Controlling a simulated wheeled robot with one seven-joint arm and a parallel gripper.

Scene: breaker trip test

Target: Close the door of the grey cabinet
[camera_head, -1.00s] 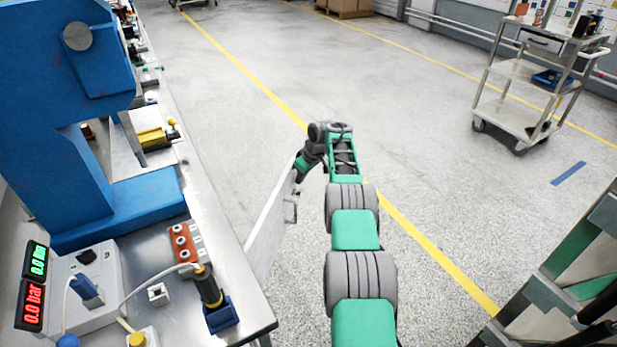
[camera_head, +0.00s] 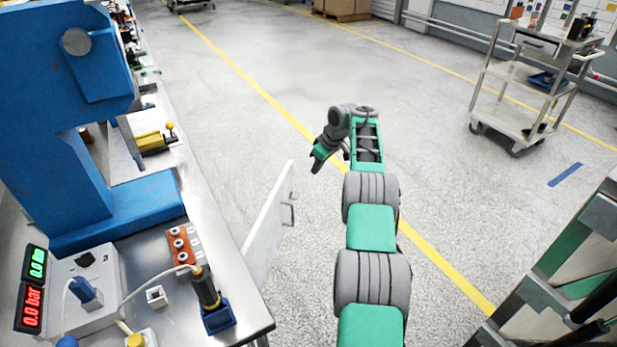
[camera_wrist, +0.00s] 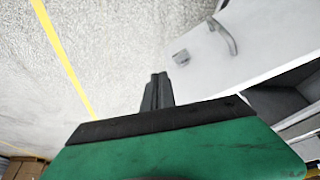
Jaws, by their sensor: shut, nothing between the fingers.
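The door (camera_head: 266,228) of the grey cabinet is a light grey panel with a bar handle (camera_head: 289,211). In the head view it stands open, sticking out from the bench's right side over the floor. In the wrist view the door (camera_wrist: 262,42) fills the upper right, with its handle (camera_wrist: 226,37). Beside it the cabinet's dark interior (camera_wrist: 283,101) shows as an open gap. My gripper (camera_head: 315,168) is just right of the door's far end, apart from it. In the wrist view its fingers (camera_wrist: 159,78) are together and empty. Most of the cabinet is hidden under the bench top.
The metal bench (camera_head: 245,318) on the left carries a blue press (camera_head: 85,215), a red socket block (camera_head: 181,245) and a black-yellow tool (camera_head: 206,290). A white trolley (camera_head: 510,115) stands at the back right. The floor between is clear.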

